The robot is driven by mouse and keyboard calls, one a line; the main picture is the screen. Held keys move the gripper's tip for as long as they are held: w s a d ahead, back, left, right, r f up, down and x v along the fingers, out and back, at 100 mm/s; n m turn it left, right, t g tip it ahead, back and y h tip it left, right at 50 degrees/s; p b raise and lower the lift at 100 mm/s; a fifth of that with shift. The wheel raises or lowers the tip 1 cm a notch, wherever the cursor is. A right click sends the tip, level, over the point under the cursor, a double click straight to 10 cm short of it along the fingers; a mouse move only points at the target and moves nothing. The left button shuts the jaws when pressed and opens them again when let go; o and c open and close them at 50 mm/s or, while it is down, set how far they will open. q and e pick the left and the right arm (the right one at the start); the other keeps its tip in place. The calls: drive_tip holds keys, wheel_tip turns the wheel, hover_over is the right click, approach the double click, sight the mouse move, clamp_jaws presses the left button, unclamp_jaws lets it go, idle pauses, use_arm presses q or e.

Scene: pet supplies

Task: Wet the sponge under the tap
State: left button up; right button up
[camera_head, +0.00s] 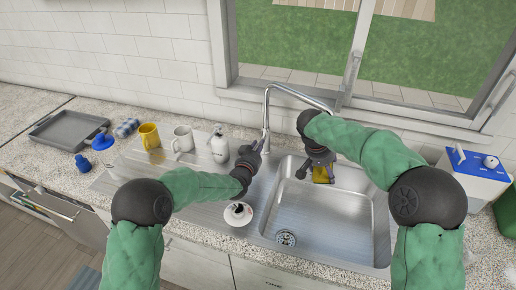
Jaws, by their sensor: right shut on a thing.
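The tap (266,112) stands behind the sink (325,215), its spout reaching over the basin toward my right gripper. My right gripper (321,166) is shut on the yellow sponge (321,175) and holds it over the back part of the basin. Its wrist hides the end of the spout, and the fingers cover part of the sponge. No running water can be made out. My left gripper (256,149) is close beside the tap's base, left of the sink. I cannot tell if it touches the tap or how far its fingers are apart.
A white bowl (237,216) with something dark in it stands at the sink's left front edge. White bottles (219,146), a white mug (183,140) and a yellow mug (149,137) stand left of my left gripper. A grey tray (68,130) lies far left. A blue-and-white box (474,172) is at right.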

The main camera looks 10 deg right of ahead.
use_arm(q)
drive_tip(key=shift+o, duration=0.6)
drive_tip(key=shift+r, duration=0.1)
drive_tip(key=shift+s, duration=0.1)
drive_tip(key=v, duration=1.2)
drive_tip(key=shift+a, duration=0.1)
